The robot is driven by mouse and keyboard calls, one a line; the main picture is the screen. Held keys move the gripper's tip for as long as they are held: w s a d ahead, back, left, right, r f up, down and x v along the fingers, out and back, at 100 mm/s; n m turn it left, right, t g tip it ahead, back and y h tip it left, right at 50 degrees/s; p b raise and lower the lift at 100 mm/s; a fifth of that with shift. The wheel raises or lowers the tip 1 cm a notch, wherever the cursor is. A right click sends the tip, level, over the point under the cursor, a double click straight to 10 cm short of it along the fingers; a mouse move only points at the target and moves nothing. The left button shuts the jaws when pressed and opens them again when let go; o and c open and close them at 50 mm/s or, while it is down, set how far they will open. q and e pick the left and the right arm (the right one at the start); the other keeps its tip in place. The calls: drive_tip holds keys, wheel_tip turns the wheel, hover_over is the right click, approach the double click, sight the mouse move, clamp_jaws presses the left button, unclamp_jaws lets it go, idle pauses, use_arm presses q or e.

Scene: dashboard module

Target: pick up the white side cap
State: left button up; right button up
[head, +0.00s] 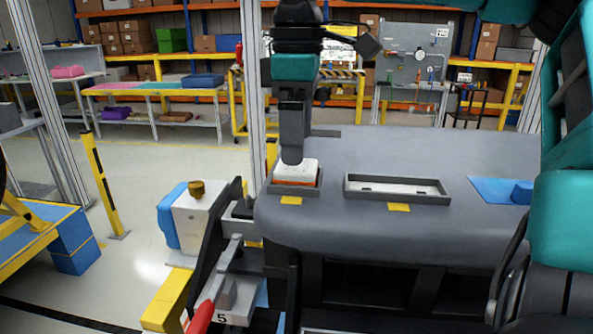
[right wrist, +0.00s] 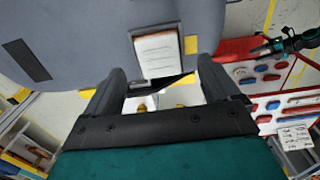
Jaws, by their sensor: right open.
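The white side cap (head: 297,168) sits in a small grey tray (head: 318,184) at the left end of the grey table, with an orange-red layer showing under it. It also shows in the right wrist view (right wrist: 157,50), as a white piece with reddish lines, beyond the fingertips and roughly between them. My right gripper (head: 291,160) points down over the cap, its fingers partly covering the cap's top in the head view. It is open and empty in the right wrist view (right wrist: 162,70); whether the fingertips touch the cap is unclear. My left gripper is not in view.
A long grey tray (head: 400,200) lies right of the small tray, with a blue mat (head: 490,190) further right. A white-and-blue fixture with a brass knob (head: 196,188) stands left of the table. Yellow tags lie in front of both trays.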

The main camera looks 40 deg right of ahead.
sight(296, 172)
wheel_tip(296, 172, down, 4)
drive_tip(key=shift+w, duration=0.15)
drive_tip(key=c, duration=1.1)
